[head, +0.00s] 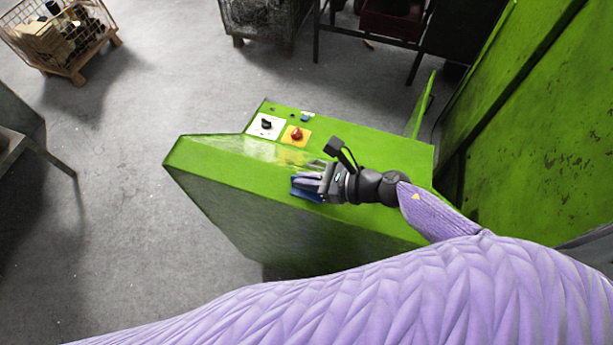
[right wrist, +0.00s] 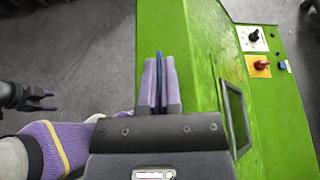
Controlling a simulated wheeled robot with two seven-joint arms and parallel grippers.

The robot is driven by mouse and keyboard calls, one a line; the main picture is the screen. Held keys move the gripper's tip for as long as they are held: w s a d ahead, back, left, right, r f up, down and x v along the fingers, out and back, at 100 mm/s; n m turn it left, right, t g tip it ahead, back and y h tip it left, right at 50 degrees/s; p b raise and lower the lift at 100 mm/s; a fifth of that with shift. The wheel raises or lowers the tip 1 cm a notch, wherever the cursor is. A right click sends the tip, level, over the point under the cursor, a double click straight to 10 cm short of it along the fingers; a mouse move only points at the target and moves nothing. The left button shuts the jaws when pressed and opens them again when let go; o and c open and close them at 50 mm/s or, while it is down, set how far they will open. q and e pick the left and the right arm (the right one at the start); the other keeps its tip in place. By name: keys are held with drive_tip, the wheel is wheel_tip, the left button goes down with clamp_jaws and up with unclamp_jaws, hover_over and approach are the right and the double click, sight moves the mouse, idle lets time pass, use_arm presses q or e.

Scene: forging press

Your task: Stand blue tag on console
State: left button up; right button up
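The blue tag (head: 300,194) is at the fingers of my right gripper (head: 309,182), over the near part of the green console (head: 220,156). In the right wrist view the tag (right wrist: 160,72) shows edge-on as a thin blue strip between the two purple fingers (right wrist: 161,84), which are shut on it. The tag is close to the console top; I cannot tell if it touches. My left gripper (right wrist: 48,101) shows at the left of the right wrist view, with its fingertips apart and empty, away from the console.
A red knob on a yellow plate (head: 297,135) and a black knob on a white plate (head: 266,125) are at the console's far left. A green machine wall (head: 545,130) rises at right. A crate (head: 68,40) stands at the back left.

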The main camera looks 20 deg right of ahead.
drive_tip(key=o, duration=0.4)
drive_tip(key=shift+o, duration=0.2)
drive_tip(key=shift+d+r+p, duration=0.1)
drive_tip(key=shift+r+p, duration=0.15)
drive_tip(key=shift+p, duration=0.05)
drive_tip(key=v, duration=0.5)
drive_tip(key=b+v, duration=0.1)
drive_tip(key=v, duration=0.5)
drive_tip(key=shift+s+f, duration=0.1)
drive_tip(key=shift+f, duration=0.15)
drive_tip(key=shift+s+d+r, duration=0.2)
drive_tip(key=shift+d+r, duration=0.1)
